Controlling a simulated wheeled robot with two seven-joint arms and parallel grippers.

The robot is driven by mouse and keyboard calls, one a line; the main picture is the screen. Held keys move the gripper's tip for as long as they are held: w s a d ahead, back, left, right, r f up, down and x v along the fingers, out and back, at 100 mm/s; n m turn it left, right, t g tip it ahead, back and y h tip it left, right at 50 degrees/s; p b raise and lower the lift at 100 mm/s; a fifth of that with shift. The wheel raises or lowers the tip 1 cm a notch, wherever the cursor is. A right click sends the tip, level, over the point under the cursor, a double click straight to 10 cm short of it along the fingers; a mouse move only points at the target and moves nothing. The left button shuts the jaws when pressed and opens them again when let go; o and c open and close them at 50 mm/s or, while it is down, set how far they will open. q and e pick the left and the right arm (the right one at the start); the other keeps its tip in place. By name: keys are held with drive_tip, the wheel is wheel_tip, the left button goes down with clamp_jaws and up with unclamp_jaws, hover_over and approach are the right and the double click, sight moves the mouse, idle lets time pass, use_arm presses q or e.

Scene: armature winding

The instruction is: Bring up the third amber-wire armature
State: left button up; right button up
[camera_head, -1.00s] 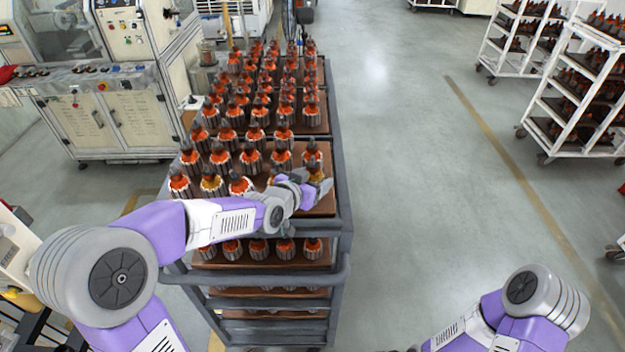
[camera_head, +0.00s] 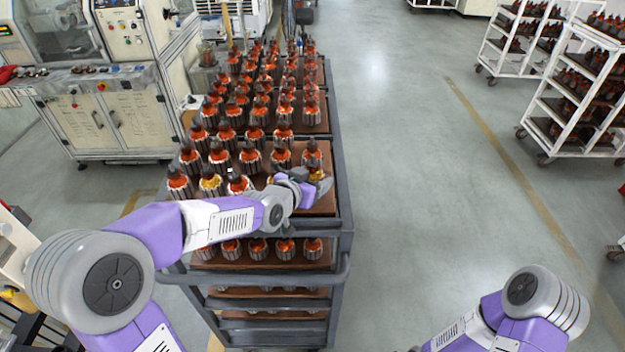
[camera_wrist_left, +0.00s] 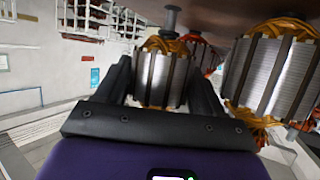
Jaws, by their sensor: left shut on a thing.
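My left gripper (camera_head: 312,186) is at the front right corner of the cart's top tray. In the left wrist view its two dark fingers (camera_wrist_left: 163,88) stand on either side of an amber-wire armature (camera_wrist_left: 160,76) and are shut on it. In the head view the held armature (camera_head: 318,173) is partly covered by the gripper. A second amber-wire armature (camera_wrist_left: 272,75) is close to the right finger in the wrist view. Another amber-wire armature (camera_head: 211,184) stands in the front row at left. My right gripper is outside the frame.
The grey cart (camera_head: 342,200) carries rows of mostly orange-wire armatures (camera_head: 250,156) close behind and left of the gripper. A lower shelf (camera_head: 262,264) holds more. A machine (camera_head: 110,120) stands at left, white racks (camera_head: 560,100) at right. The aisle floor (camera_head: 420,170) is clear.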

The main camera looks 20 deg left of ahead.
sight(312, 163)
use_arm(q)
drive_tip(key=shift+f+b, duration=0.35)
drive_tip(key=shift+b, duration=0.15)
idle(0.3)
drive_tip(key=shift+r, duration=0.1)
drive_tip(key=shift+r+p, duration=0.4)
drive_tip(key=shift+r, duration=0.2)
drive_tip(key=shift+r+p, duration=1.4)
drive_tip(key=shift+r, duration=1.05)
drive_tip(key=shift+f, duration=0.1)
